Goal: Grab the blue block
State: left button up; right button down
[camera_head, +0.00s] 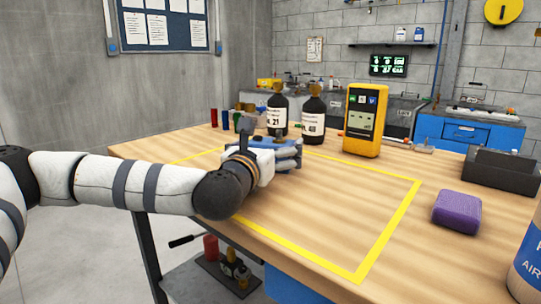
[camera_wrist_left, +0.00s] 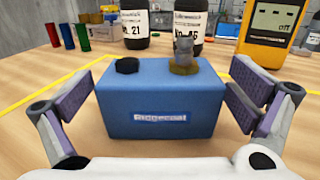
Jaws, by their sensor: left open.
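My left gripper (camera_wrist_left: 160,108) is open, with one finger on each side of the block and a visible gap on both sides. In the head view my left gripper (camera_head: 283,157) hides much of the block, and only its blue top (camera_head: 262,142) shows. My right gripper is in neither view.
Two dark bottles (camera_head: 277,115) (camera_head: 313,117) and a yellow meter (camera_head: 362,120) stand behind the block. Small coloured tubes (camera_head: 225,120) stand at the back left. A purple sponge-like block (camera_head: 457,211) lies at the right. The table (camera_head: 330,210) inside the yellow outline is clear nearer the front.

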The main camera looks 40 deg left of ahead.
pick_arm(q)
jog(key=shift+w+a, duration=0.2)
jog(key=shift+w, duration=0.45)
jog(key=shift+r, duration=0.1)
jog(key=c, duration=1.8)
